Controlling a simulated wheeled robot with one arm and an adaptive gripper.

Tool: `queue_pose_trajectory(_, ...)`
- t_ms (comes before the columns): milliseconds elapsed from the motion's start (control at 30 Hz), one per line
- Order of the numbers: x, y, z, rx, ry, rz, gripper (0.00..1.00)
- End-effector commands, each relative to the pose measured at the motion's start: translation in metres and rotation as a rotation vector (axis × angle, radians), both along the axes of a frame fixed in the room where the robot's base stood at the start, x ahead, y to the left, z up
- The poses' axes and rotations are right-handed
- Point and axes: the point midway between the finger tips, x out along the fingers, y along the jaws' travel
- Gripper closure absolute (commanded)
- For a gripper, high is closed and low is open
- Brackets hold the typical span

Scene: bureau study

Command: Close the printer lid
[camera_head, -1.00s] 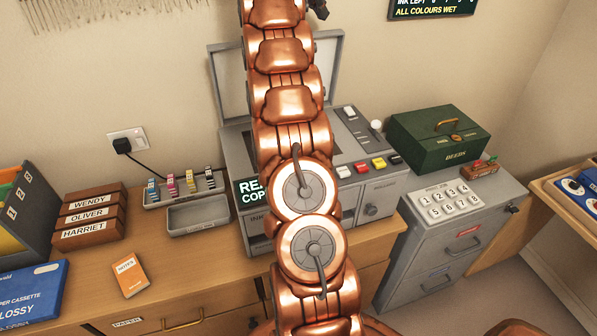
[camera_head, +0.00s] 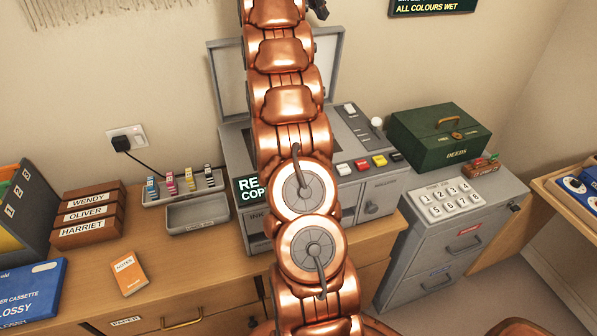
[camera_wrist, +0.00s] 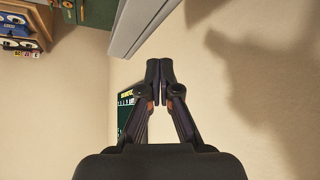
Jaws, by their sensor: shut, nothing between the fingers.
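The grey printer (camera_head: 382,192) stands on the wooden desk behind my copper arm, which hides its middle. Its lid (camera_head: 229,82) is open, raised upright at the back near the wall. Coloured buttons show on its right side. In the wrist view my gripper (camera_wrist: 160,66) is shut and empty, in front of the wall. A grey slanted edge (camera_wrist: 140,27), which looks like the lid's, lies just beyond the fingertips; I cannot tell whether they touch it. In the head view the fingertips are out of frame above.
A green deeds box (camera_head: 440,140) and a number pad (camera_head: 452,200) sit on the grey cabinet (camera_head: 440,258) at right. An ink tray (camera_head: 196,214), wooden name boxes (camera_head: 88,218) and an orange notes book (camera_head: 128,273) are at left. A dark sign (camera_head: 432,6) hangs on the wall.

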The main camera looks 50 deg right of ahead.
Motion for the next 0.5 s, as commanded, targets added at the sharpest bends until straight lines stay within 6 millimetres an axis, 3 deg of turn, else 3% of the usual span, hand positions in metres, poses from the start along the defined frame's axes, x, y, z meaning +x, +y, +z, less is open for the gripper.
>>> queue_pose_trajectory(500, 0.000, 0.000, -0.028, 0.000, 0.000, 0.000, 1.00)
